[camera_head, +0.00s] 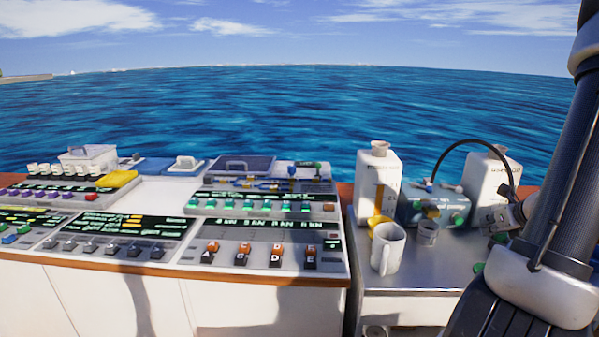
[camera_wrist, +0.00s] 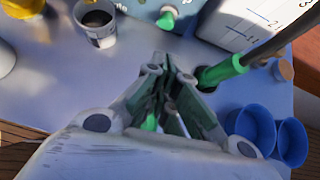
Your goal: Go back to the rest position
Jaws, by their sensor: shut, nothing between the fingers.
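My gripper (camera_wrist: 165,95) shows in the wrist view with its fingers together and nothing between them. It hangs above the metal side table. In the head view my gripper (camera_head: 492,238) is at the right, partly hidden by my own arm, in front of the right white bottle (camera_head: 488,180). A green nozzle on a dark hose (camera_wrist: 222,72) lies just right of the fingers in the wrist view. I cannot tell whether it touches them.
The metal table (camera_head: 408,302) holds a white mug (camera_head: 388,252), a small cup (camera_head: 427,233), a left white bottle (camera_head: 378,172) and a blue-grey box (camera_head: 425,204). Two blue cups (camera_wrist: 255,125) stand right of my gripper. A control console (camera_head: 165,228) fills the left.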

